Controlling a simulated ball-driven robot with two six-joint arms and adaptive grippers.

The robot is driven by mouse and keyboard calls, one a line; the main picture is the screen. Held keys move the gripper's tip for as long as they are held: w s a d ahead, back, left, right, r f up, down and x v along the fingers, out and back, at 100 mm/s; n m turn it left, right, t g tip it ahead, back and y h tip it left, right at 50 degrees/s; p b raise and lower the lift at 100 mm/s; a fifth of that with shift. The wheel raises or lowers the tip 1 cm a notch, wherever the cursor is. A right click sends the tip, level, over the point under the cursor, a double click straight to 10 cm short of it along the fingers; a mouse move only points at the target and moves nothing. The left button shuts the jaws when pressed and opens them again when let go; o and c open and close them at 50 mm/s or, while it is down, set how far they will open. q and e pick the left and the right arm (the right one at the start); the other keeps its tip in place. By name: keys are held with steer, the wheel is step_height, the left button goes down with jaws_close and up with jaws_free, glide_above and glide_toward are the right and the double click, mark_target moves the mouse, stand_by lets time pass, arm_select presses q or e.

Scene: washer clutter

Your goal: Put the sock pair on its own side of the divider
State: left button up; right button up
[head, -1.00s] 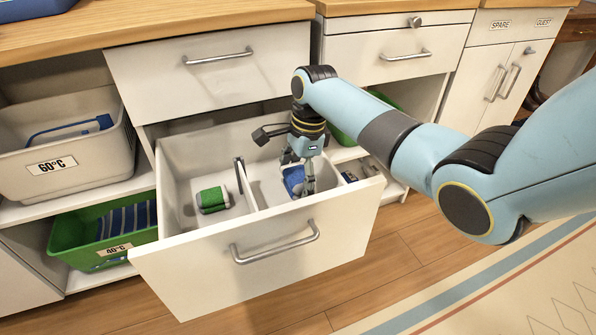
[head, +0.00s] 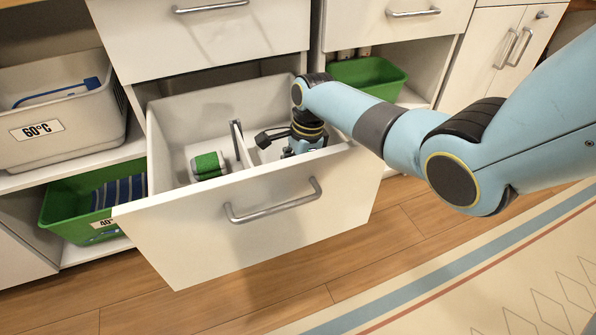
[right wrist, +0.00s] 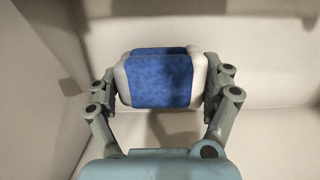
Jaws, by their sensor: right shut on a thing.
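The open drawer (head: 180,232) has a divider (head: 237,140) running front to back. A green and white rolled sock bundle (head: 207,165) lies in the left compartment. My right gripper (head: 303,150) reaches down into the right compartment; its fingertips are hidden there in the head view. In the right wrist view my right gripper (right wrist: 163,85) is shut on a blue and white sock pair (right wrist: 160,80), one finger on each side. Pale drawer walls surround it, and I cannot tell whether it touches the drawer floor. My left gripper is out of view.
On the left, a beige 60°C basket (head: 60,125) stands above a green 40°C basket (head: 75,225) with striped cloth. A green bin (head: 365,78) is on the shelf behind right. Closed drawers sit above the open one.

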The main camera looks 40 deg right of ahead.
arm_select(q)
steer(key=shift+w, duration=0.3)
arm_select(e)
steer(key=o, duration=1.2)
steer(key=shift+c, duration=0.2)
step_height(320, 180, up, 12)
steer(key=d, duration=0.1)
steer(key=shift+s+d, duration=0.2)
steer(key=shift+d, duration=0.15)
steer(key=shift+f, duration=0.1)
